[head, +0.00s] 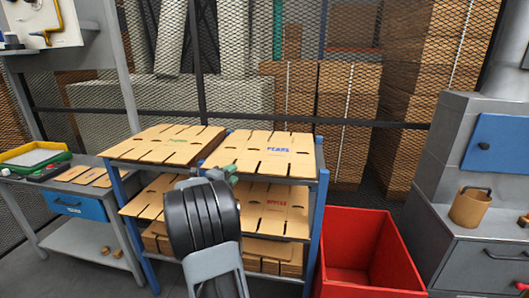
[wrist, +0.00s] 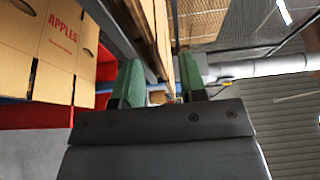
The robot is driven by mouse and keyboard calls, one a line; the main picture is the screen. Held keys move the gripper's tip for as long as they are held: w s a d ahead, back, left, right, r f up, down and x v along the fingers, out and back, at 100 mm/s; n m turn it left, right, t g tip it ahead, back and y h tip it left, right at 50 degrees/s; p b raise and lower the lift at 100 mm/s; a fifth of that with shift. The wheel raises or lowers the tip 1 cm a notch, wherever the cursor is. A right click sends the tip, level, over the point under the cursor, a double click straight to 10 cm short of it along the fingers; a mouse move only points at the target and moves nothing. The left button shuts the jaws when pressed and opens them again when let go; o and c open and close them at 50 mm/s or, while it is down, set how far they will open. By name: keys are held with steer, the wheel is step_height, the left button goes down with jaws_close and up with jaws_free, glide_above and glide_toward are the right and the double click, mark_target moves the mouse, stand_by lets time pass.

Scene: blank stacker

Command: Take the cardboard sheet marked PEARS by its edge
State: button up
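The cardboard sheet marked PEARS (head: 278,150) in blue lies flat on the right half of the rack's top shelf, with slots cut in it. My gripper (head: 232,172) is at that shelf's front edge, mostly hidden behind my dark wrist in the head view. In the wrist view, turned on its side, the green fingers of my gripper (wrist: 160,84) stand apart. A tan cardboard edge (wrist: 163,40) and a grey shelf bar run down toward the gap between them. Whether either finger touches the cardboard cannot be told.
A sheet with green print (head: 177,140) lies left on the top shelf. A sheet marked APPLES (head: 277,201) lies on the shelf below, also in the wrist view (wrist: 62,35). A red bin (head: 372,250) stands right of the rack; a side table (head: 85,240) stands left.

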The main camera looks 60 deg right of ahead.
mark_target(240, 169)
steer(key=shift+s+d+f+p, duration=0.15)
steer(key=shift+d+p, duration=0.1)
steer(key=shift+d, duration=0.85)
steer(key=shift+s+d+r+p, duration=0.1)
steer(key=shift+s+d+p, duration=0.1)
steer(key=shift+d, duration=0.9)
steer(key=shift+c, duration=0.3)
jaws_close()
